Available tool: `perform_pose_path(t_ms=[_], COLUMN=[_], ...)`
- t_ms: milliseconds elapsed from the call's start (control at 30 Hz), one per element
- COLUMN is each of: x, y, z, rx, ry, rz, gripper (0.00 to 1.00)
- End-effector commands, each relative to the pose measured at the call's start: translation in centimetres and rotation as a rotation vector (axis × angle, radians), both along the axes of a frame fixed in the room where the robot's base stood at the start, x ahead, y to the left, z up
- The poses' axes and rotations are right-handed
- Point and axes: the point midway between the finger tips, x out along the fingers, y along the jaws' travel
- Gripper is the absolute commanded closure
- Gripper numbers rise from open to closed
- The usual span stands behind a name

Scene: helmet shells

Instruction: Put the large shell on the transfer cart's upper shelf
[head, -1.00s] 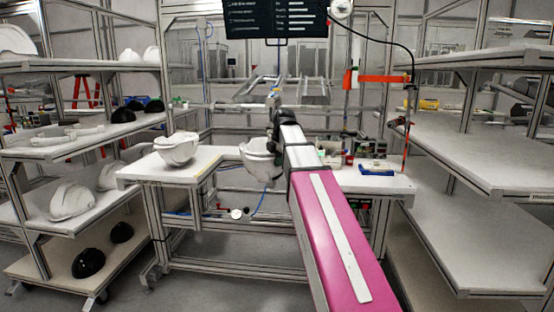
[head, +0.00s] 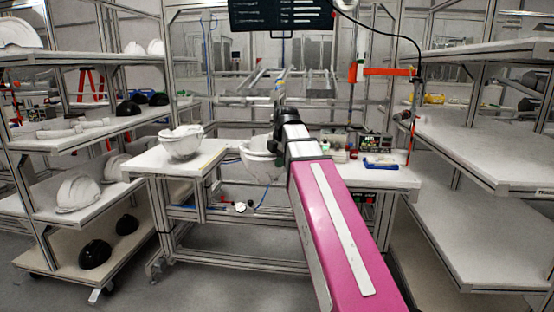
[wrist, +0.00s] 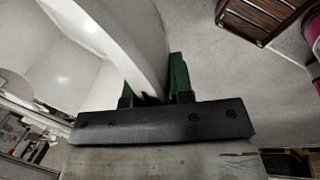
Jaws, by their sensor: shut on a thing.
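A white shell (head: 259,161) hangs at the end of my arm, in front of the workbench's middle in the head view. My gripper (wrist: 152,88) is shut on its rim; the wrist view shows the white wall (wrist: 118,40) between the green finger pads. In the head view my arm hides part of this shell and the fingers. A second white shell (head: 181,145) rests on the left part of the workbench. A rack at the right has a label on the edge of its middle shelf (head: 490,145), too small to read; I cannot tell whether it is the transfer cart.
The workbench (head: 150,163) carries a blue tray (head: 381,163) and small equipment at its right end. A wheeled rack at the left holds white shells (head: 77,193) and black domes (head: 95,253). The right rack's middle and lower shelves (head: 480,245) look mostly bare.

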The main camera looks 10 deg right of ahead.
Motion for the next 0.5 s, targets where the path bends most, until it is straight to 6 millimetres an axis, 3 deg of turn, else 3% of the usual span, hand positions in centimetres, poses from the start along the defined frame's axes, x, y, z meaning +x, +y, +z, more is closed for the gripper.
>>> perform_pose_path(t_ms=[233, 500], x=[-0.6, -1.2], y=[0.0, -0.4], z=[-1.2, -4.5], rx=[0.0, -0.002], ry=[0.0, 0.0], rz=[-0.129, -0.529], gripper=[1.0, 1.0])
